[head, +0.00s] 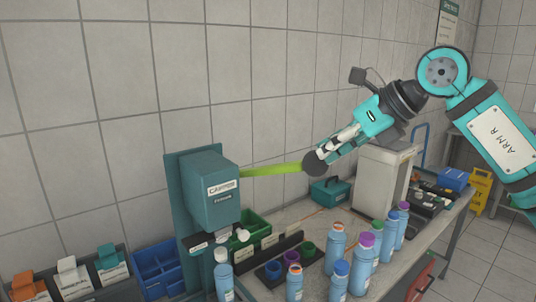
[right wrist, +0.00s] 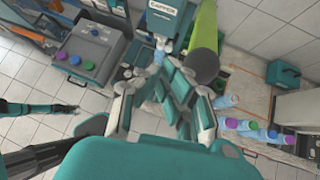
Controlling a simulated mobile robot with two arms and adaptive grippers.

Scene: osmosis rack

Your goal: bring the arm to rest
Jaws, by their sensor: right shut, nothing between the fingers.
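My right arm comes in from the right in the head view, with its gripper (head: 334,150) shut and empty. The fingertips are close to the dark round end of the capper's bright green lever (head: 272,170); I cannot tell whether they touch it. The lever sticks out sideways from the teal capper (head: 215,205). In the right wrist view the shut fingers (right wrist: 165,65) point towards the capper (right wrist: 163,14), with the green lever (right wrist: 203,28) just to their right. What seems to be my left gripper (right wrist: 76,108) shows small at the left of that view, its fingers unclear.
Several blue bottles (head: 338,280) with coloured caps stand at the front of the bench (head: 425,238). A pale box-shaped device (head: 382,182) stands under my right arm. A teal case (head: 330,190) sits by the wall. A blue bin (head: 158,268) is left of the capper.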

